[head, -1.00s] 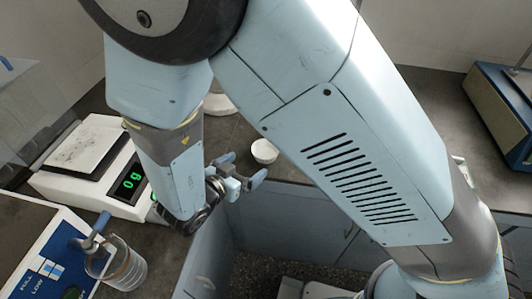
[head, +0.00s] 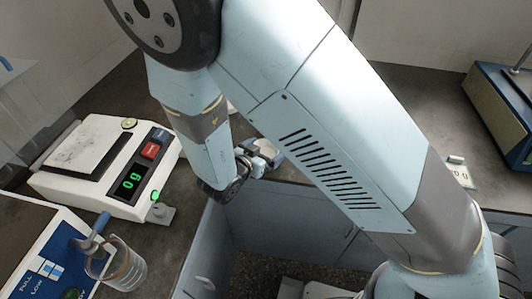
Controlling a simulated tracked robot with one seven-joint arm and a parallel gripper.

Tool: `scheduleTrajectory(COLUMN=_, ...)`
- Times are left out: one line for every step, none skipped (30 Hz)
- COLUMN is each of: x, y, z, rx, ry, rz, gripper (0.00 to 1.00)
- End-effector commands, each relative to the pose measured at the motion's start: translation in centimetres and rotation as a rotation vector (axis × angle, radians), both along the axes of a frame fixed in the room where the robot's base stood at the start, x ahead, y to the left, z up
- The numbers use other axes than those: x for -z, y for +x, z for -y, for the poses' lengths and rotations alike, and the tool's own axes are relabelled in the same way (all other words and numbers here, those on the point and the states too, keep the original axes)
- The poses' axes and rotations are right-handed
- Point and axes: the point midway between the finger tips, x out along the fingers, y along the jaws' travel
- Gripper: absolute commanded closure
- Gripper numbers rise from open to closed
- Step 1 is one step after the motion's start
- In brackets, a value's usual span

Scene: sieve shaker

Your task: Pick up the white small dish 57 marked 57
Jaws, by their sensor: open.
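The small white dish (head: 266,146) is on the dark worktop near its front edge, in the middle of the head view. Only part of its rim and inside shows, and no mark 57 can be read. My gripper (head: 268,154) is open at the dish, with its fingers overlapping it in the picture. Whether the fingers touch the dish cannot be told. My arm covers the worktop behind and to the right of it.
A white balance (head: 115,195) with a green 0 g display stands at left. A glass beaker (head: 125,268) stands beside a blue-and-white device (head: 50,255) in the lower left. A beige-and-blue box (head: 497,110) is at right.

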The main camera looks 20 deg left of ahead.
Motion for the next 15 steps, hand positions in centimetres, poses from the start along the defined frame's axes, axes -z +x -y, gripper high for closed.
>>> scheduleTrajectory(x=0.11, y=0.21, z=0.05, rx=0.0, ry=-0.001, rz=0.0, gripper=0.0)
scheduleTrajectory(x=0.13, y=0.27, z=0.07, rx=-0.001, ry=0.0, rz=-0.001, gripper=0.0)
scheduleTrajectory(x=0.14, y=0.3, z=0.08, rx=-0.001, ry=0.0, rz=-0.001, gripper=0.0)
scheduleTrajectory(x=0.14, y=0.3, z=0.08, rx=-0.001, ry=0.001, rz=-0.001, gripper=0.0)
scheduleTrajectory(x=0.13, y=0.29, z=0.08, rx=0.0, ry=0.0, rz=-0.001, gripper=0.0)
scheduleTrajectory(x=0.13, y=0.29, z=0.08, rx=0.0, ry=0.0, rz=-0.001, gripper=0.0)
scheduleTrajectory(x=0.14, y=0.3, z=0.09, rx=0.0, ry=0.0, rz=-0.001, gripper=0.0)
scheduleTrajectory(x=0.13, y=0.3, z=0.1, rx=0.0, ry=0.0, rz=-0.001, gripper=0.02)
scheduleTrajectory(x=0.13, y=0.3, z=0.1, rx=0.0, ry=0.0, rz=0.0, gripper=0.06)
scheduleTrajectory(x=0.13, y=0.3, z=0.1, rx=0.0, ry=0.0, rz=0.0, gripper=0.09)
scheduleTrajectory(x=0.13, y=0.3, z=0.1, rx=0.0, ry=0.0, rz=0.0, gripper=0.12)
scheduleTrajectory(x=0.13, y=0.29, z=0.09, rx=0.0, ry=0.0, rz=0.0, gripper=0.16)
scheduleTrajectory(x=0.12, y=0.29, z=0.09, rx=0.0, ry=0.0, rz=0.0, gripper=0.19)
scheduleTrajectory(x=0.13, y=0.29, z=0.09, rx=0.0, ry=0.0, rz=0.0, gripper=0.21)
scheduleTrajectory(x=0.13, y=0.28, z=0.09, rx=0.0, ry=0.0, rz=-0.001, gripper=0.25)
